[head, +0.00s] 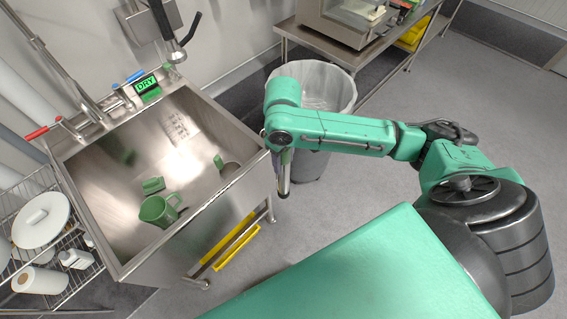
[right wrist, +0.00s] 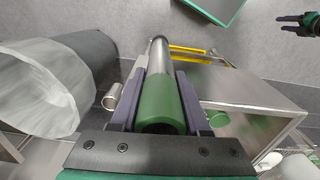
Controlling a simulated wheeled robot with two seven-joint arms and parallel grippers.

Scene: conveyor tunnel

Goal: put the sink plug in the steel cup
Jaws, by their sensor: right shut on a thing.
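My right gripper (right wrist: 160,95) is shut on a long cylinder (right wrist: 157,98), green at the near end and steel at the far end. In the head view its steel end (head: 283,180) hangs beside the sink's right edge, above the floor. I cannot tell whether it is the sink plug. In the sink lie a green mug (head: 158,210), a small green piece (head: 152,185) and a steel cup-like thing (head: 230,171) with green beside it. My left gripper (right wrist: 284,24) shows small in the right wrist view, its dark fingers apart and empty.
The steel sink (head: 110,215) stands at the left, with a green DRY sign (head: 147,86) at its back. A bin with a pale liner (head: 325,88) stands behind my right arm. A wire rack with plates (head: 40,220) is at far left. Open floor lies to the right.

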